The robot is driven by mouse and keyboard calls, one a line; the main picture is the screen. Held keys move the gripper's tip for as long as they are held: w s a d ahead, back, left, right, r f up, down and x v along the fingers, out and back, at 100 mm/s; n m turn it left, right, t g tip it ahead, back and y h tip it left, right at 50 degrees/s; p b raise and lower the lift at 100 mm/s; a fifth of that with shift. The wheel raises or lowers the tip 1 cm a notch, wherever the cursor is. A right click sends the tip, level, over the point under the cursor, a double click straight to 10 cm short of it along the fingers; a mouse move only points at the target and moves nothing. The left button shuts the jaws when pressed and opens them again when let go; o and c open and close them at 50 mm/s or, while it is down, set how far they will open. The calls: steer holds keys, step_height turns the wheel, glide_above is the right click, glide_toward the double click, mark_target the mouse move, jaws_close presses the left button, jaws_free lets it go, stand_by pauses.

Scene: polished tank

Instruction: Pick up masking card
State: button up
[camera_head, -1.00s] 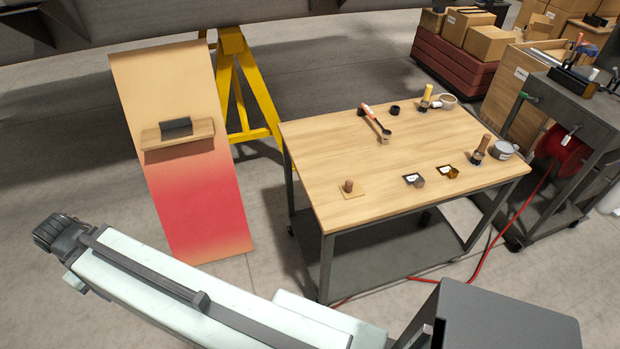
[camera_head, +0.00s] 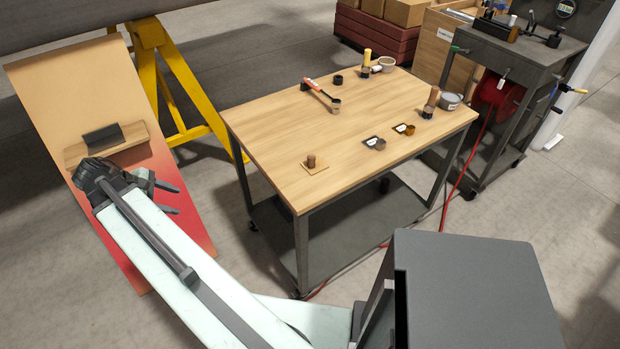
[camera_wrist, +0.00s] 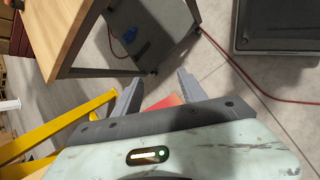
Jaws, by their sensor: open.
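A small flat tan square with a brown knob standing on it, which looks like the masking card (camera_head: 315,170), lies near the front left corner of the wooden table (camera_head: 270,135). My gripper (camera_head: 172,199) is open and empty, in front of the painted panel and well left of the table. In the wrist view its two fingers (camera_wrist: 160,95) are spread with only red panel and floor behind. The card is not in sight in the wrist view.
A tan-to-red panel (camera_head: 75,100) leans at the left, with a ledge (camera_head: 130,133) holding a dark block (camera_head: 103,138). Brushes, cups and small tins stand at the table's back and right. Yellow stand (camera_head: 185,90) behind; red hose (camera_head: 467,165) at right.

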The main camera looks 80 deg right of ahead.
steer(key=s+d+f+n+g+b, duration=0.1)
steer(key=s+d+g+b, duration=0.3)
steer(key=s+d, duration=1.15)
steer(key=g+b, duration=0.2)
steer(key=g, duration=0.3)
glide_toward(311, 161)
steer(key=shift+s+d+f+n+y, duration=0.2)
steer(key=shift+s+d+f, duration=0.15)
steer(key=shift+s+d, duration=0.2)
steer(key=shift+s+d+f+n+y, duration=0.2)
steer(key=shift+s+d+f, duration=0.1)
steer(key=shift+s+d, duration=0.3)
steer(key=shift+s+d+f+b, duration=0.25)
steer(key=shift+s+f+b, duration=0.2)
steer(key=shift+s+b, duration=0.15)
steer(key=b+x, duration=0.2)
steer(key=x, duration=0.4)
steer(key=shift+w+d, duration=0.1)
steer(key=shift+d, duration=0.05)
jaws_close()
